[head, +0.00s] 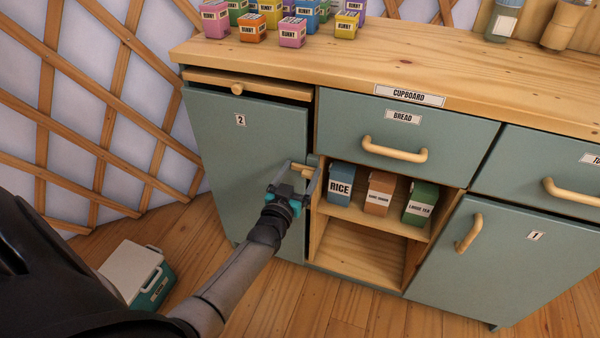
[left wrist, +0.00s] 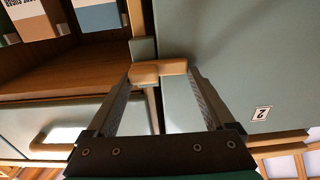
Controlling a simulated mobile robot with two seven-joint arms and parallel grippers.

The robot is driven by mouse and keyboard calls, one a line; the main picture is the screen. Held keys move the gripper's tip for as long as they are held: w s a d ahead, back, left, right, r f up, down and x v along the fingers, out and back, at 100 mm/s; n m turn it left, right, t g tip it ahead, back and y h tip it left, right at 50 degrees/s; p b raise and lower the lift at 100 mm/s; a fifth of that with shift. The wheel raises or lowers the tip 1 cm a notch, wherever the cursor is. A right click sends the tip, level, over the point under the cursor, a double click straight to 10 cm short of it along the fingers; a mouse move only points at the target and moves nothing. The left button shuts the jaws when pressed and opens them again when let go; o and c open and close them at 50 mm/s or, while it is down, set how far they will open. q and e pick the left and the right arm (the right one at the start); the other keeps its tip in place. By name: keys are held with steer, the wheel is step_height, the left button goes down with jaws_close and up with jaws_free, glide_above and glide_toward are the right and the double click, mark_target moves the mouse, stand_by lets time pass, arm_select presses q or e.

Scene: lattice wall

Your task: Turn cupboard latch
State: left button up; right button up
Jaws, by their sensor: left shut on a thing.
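The latch (head: 302,169) is a small pale wooden bar near the right edge of the grey-green cupboard door marked 2 (head: 240,180). My left gripper (head: 304,168) reaches it from below and is shut on it, one finger at each end. In the left wrist view, the latch (left wrist: 160,70) lies crosswise between the fingertips of the gripper (left wrist: 161,72). Door 2 (left wrist: 235,60) fills the right of that view and looks closed. The fingers partly hide the latch ends. My right gripper is not in view.
Open shelves right of the door hold a rice box (head: 340,190), a brown box (head: 379,193) and a green box (head: 420,203). Colourful boxes stand on the wooden top (head: 400,65). A cool box (head: 136,272) sits on the floor at lower left, beside the lattice wall (head: 90,110).

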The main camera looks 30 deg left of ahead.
arm_select(q)
steer(key=shift+c, duration=1.2)
